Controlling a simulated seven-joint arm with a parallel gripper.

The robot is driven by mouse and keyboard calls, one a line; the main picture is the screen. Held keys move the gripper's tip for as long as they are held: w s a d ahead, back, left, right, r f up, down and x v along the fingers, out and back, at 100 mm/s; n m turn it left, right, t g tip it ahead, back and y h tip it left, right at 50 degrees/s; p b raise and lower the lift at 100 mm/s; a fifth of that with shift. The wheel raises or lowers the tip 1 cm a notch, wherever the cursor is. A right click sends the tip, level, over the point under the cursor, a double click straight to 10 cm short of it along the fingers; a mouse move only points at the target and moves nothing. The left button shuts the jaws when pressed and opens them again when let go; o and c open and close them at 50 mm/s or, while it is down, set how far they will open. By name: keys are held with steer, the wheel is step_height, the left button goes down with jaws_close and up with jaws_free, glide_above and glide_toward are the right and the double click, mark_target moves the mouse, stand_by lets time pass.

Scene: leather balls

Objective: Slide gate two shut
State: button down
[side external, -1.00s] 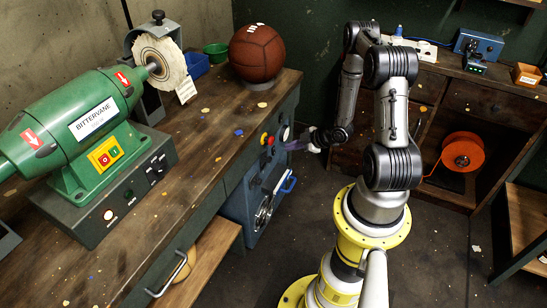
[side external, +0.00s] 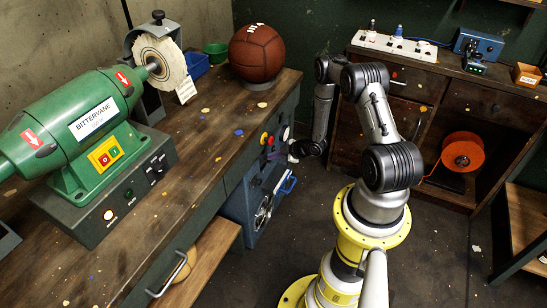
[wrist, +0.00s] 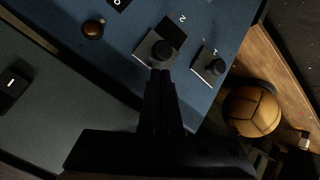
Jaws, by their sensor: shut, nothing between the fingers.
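In the wrist view, gate two (wrist: 144,47) is a pale metal plate with a black knob (wrist: 162,53), on a blue panel (wrist: 128,62) below the mark "2". A dark opening (wrist: 173,31) shows between the plate and the mark. My gripper (wrist: 161,72) is shut and empty, its fingertips just below the knob in the picture; I cannot tell whether they touch it. In the side view my gripper (side external: 293,156) is small and dark against the bench's front, and gate two cannot be made out there.
A second plate with a black knob (wrist: 217,67) sits right of gate two, and a brown round button (wrist: 92,29) is to the left. A leather ball (wrist: 252,111) lies beyond the panel's right edge. Another ball (side external: 256,53) stands on the bench top (side external: 215,120).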

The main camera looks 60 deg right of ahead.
steer(key=shift+w+d+f, duration=0.1)
steer(key=shift+d+f, duration=0.1)
steer(key=shift+f, duration=0.2)
steer(key=shift+f, duration=2.7)
